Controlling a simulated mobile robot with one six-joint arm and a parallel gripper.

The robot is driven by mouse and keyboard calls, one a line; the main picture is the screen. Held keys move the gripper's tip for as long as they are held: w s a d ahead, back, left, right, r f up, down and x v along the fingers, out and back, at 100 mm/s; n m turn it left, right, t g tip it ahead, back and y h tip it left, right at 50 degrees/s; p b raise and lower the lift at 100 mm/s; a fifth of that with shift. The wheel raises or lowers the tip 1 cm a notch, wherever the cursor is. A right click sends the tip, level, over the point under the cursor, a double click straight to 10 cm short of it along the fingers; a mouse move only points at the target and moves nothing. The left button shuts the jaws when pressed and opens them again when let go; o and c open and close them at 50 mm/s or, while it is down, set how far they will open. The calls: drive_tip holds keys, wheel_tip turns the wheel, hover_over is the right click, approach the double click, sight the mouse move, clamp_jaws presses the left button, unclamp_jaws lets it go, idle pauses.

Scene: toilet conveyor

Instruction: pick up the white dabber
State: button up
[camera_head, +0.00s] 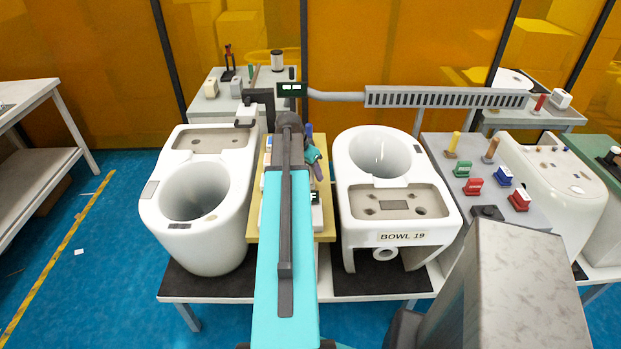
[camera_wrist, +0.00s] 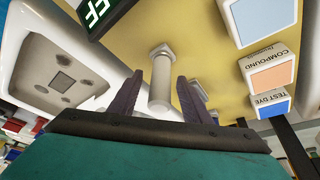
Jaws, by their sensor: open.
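A white dabber (camera_wrist: 160,82), a pale round rod with a wider collar at its far end, shows in the wrist view near the middle. My gripper (camera_wrist: 160,77) is open, with one dark purple finger on each side of the dabber. A gap shows between each finger and the rod in the picture; I cannot tell how far the dabber lies beyond the fingertips. In the head view my arm covers much of the yellow board (camera_head: 326,222), and I cannot make out the dabber there.
Boxes labelled COMPOUND (camera_wrist: 269,68) and TEST DYE (camera_wrist: 271,103) sit right of the fingers in the wrist view. A dark display (camera_wrist: 100,15) is at upper left. Toilet bowls stand left (camera_head: 235,222) and right (camera_head: 345,165) of the board in the head view.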

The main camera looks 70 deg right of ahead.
drive_tip(key=shift+p+x, duration=0.35)
drive_tip(key=shift+x, duration=0.95)
clamp_jaws()
drive_tip(key=shift+r, duration=0.15)
wheel_tip(320, 180, up, 10)
drive_tip(key=b, duration=0.3)
idle(0.7)
